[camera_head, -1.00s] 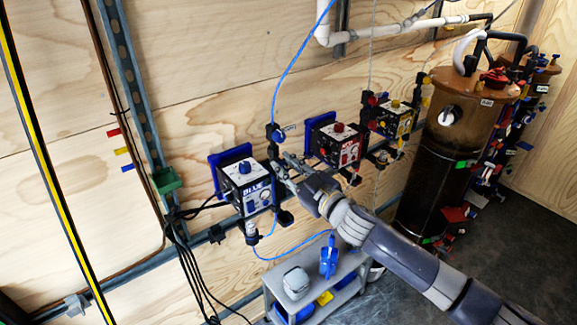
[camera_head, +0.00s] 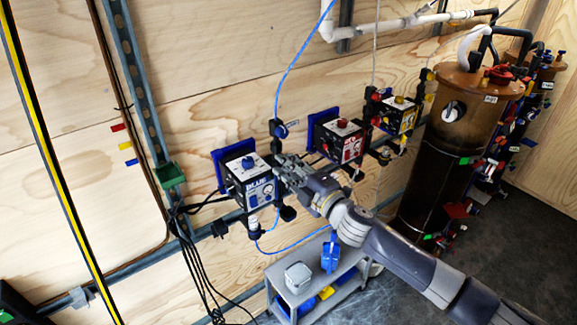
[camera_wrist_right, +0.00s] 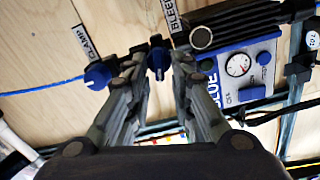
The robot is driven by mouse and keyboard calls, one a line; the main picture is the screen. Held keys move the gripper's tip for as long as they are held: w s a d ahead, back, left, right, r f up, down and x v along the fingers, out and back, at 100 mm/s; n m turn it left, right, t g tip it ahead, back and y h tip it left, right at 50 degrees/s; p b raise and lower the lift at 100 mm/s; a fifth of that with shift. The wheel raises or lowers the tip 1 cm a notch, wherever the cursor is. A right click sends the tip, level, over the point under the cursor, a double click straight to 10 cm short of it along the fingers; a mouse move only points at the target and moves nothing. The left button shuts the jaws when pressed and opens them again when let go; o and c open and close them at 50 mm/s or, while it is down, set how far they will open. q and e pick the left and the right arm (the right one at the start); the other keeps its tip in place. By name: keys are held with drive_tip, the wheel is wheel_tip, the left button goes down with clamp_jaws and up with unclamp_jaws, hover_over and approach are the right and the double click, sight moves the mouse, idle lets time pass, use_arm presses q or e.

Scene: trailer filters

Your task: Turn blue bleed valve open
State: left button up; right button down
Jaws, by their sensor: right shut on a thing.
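The blue bleed valve (camera_wrist_right: 158,58) is a small blue knob on a dark stem below a "BLEED" label (camera_wrist_right: 171,15) in the right wrist view. My right gripper (camera_wrist_right: 157,70) has its fingertips on both sides of this knob and is shut on it. In the head view my right gripper (camera_head: 281,165) is at the right side of the blue control box (camera_head: 250,181) and hides the valve. The box also shows at the right of the wrist view (camera_wrist_right: 241,75). My left gripper is not in view.
A blue clamp knob (camera_wrist_right: 98,76) is close to the left finger. Red (camera_head: 338,141) and yellow (camera_head: 397,116) control boxes are on the wall to the right. A grey trolley (camera_head: 322,294) stands below. A brown-topped tank (camera_head: 468,84) stands at the right.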

drive_tip(key=shift+f+n, duration=0.2)
drive_tip(key=shift+n, duration=1.1)
drive_tip(key=c, duration=1.5)
unclamp_jaws()
drive_tip(key=shift+c, duration=0.2)
drive_tip(key=shift+s+d, duration=0.1)
drive_tip(key=v, duration=1.1)
drive_tip(key=shift+s+d, duration=0.15)
drive_tip(key=shift+s, duration=0.15)
